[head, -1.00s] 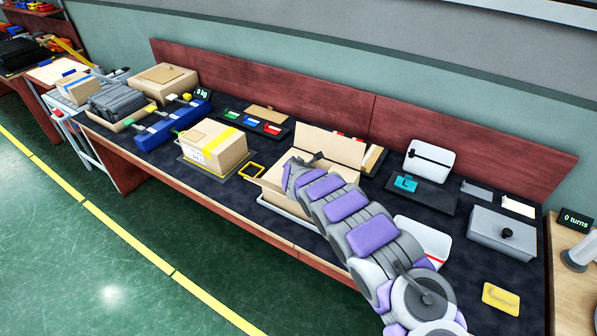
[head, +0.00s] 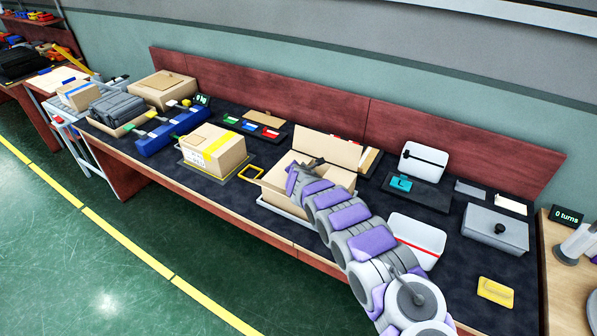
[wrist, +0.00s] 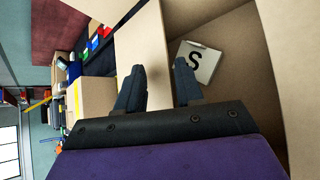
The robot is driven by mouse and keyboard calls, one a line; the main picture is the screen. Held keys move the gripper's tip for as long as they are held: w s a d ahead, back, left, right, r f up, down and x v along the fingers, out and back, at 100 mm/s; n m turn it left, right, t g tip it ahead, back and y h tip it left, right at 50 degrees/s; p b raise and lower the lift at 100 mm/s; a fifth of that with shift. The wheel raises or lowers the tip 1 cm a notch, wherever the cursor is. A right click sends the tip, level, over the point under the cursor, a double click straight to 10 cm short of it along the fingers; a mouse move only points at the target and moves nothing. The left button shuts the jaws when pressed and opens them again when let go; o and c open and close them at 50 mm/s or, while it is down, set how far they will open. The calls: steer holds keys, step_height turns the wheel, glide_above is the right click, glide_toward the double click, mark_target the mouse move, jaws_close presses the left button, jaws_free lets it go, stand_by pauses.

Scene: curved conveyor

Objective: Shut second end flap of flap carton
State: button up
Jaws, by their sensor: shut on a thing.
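The open flap carton (head: 328,147) stands on the bench in the head view, with its long back flap upright. I cannot tell from the head view exactly which panel is held.
A taped carton (head: 213,150) and a yellow frame (head: 250,173) are to the left. A white pouch with a red stripe (head: 417,240) lies right of my arm. A grey box with a black knob (head: 495,229) stands farther right. A dark red board (head: 455,150) runs behind.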

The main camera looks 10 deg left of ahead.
steer(key=shift+s+f, duration=0.3)
steer(key=v, duration=1.4)
steer(key=shift+d+r+p, duration=0.15)
steer(key=shift+r+p, duration=0.2)
steer(key=shift+r, duration=0.1)
steer(key=shift+s, duration=0.3)
steer(key=shift+b+v, duration=0.5)
steer(key=shift+v, duration=0.55)
steer(key=shift+w, duration=0.1)
